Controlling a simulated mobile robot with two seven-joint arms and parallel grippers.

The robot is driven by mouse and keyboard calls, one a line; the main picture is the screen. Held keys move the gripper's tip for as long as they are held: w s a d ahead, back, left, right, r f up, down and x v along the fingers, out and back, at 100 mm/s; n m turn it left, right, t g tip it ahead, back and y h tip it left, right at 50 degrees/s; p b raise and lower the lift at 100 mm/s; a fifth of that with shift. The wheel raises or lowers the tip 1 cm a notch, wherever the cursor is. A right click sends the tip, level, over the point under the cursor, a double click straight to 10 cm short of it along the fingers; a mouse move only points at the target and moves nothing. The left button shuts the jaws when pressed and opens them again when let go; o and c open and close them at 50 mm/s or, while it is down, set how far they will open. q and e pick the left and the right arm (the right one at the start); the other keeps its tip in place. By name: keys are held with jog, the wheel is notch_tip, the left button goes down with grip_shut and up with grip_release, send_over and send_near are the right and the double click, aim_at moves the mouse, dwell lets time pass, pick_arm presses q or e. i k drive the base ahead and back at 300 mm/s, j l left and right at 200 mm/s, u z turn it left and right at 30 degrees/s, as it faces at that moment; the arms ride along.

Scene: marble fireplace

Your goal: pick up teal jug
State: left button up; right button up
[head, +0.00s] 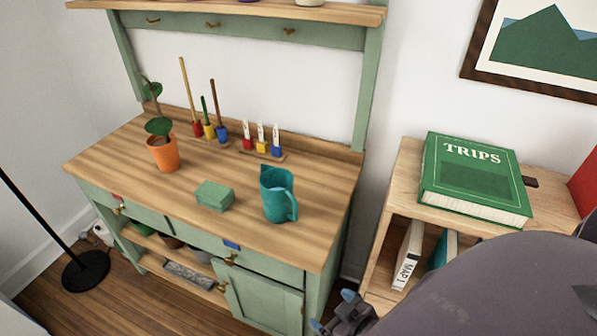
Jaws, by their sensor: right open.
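The teal jug (276,199) stands upright on the wooden top of the green bench (120,180), near its front right part. Its handle faces right and toward me. My right gripper (332,311) is at the bottom of the view, in front of and below the jug, apart from it. Its blue-tipped fingers are spread and nothing shows between them. My right arm covers the lower right corner. My left gripper is not in view.
A green box (214,195) sits left of the jug. A potted plant (163,152) and small tool racks (262,147) stand farther back. A shelf (394,190) on the right holds a green TRIPS book (475,178). Bare benchtop lies around the jug.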

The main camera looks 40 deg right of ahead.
aim_at(276, 184)
jog(key=z, duration=0.95)
jog(key=i+j+z, duration=0.2)
jog(key=j, duration=0.25)
jog(key=j+z, duration=0.25)
jog(key=j, duration=0.2)
jog(key=j+z, duration=0.2)
jog(key=j, duration=0.25)
jog(key=i, duration=0.05)
